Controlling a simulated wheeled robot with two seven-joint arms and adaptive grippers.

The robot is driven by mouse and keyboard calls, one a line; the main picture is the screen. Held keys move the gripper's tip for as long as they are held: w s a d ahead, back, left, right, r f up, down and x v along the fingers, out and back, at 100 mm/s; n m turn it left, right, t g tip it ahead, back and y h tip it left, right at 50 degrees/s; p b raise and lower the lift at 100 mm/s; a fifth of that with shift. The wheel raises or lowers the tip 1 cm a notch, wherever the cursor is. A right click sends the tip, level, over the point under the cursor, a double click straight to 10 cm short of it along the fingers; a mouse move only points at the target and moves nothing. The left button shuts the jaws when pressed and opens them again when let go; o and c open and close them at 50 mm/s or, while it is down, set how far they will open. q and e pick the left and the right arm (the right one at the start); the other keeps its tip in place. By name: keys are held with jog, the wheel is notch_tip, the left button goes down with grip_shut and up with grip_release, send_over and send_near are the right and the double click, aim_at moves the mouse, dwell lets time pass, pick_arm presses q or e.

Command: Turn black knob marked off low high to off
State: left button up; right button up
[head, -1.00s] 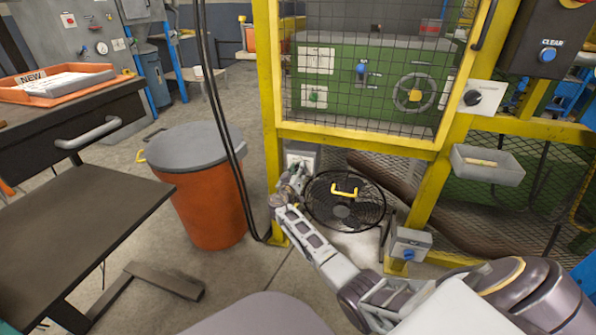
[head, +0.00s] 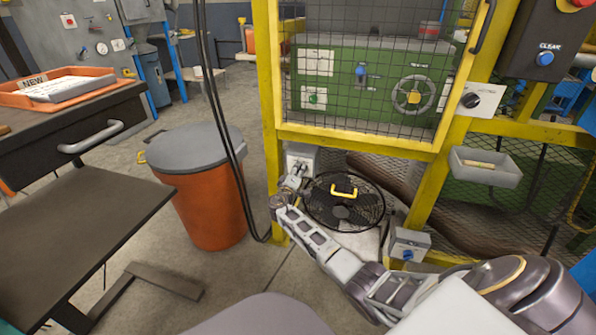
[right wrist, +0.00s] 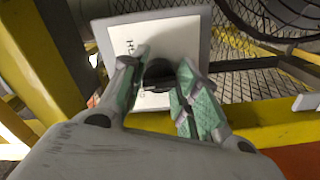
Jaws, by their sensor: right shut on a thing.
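The black knob (right wrist: 158,74) sits on a pale plate (right wrist: 170,38) with dark lettering, partly legible at its left side, in the right wrist view. My right gripper (right wrist: 162,78) has its two green-padded fingers on either side of the knob, shut on it. The fingers hide part of the knob, and I cannot read which mark it points to. In the head view my right gripper (head: 297,174) is at a grey box (head: 302,154) low on the yellow post; the knob itself is hidden there. My left gripper is not in view.
A black round fan (head: 344,213) stands right of the gripper. A grey box with a blue knob (head: 408,254) is near my right forearm. Another black knob (head: 471,100) is on a white plate higher right. An orange bin (head: 207,205) and dark hanging cables stand left.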

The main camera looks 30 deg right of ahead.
jog(key=n+p, duration=0.1)
jog(key=n, duration=0.2)
jog(key=shift+r+n, duration=0.1)
jog(key=shift+n, duration=0.2)
jog(key=n+p, duration=0.2)
jog(key=n, duration=0.1)
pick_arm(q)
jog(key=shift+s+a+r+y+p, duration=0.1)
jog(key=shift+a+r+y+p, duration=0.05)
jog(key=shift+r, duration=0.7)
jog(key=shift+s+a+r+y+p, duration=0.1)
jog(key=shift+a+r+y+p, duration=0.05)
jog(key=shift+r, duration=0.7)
pick_arm(e)
jog(key=shift+n, duration=1)
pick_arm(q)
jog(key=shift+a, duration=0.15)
pick_arm(e)
jog(key=o, duration=1)
jog(key=shift+s+a, duration=0.1)
jog(key=shift+a, duration=0.05)
jog(key=shift+v, duration=5.85)
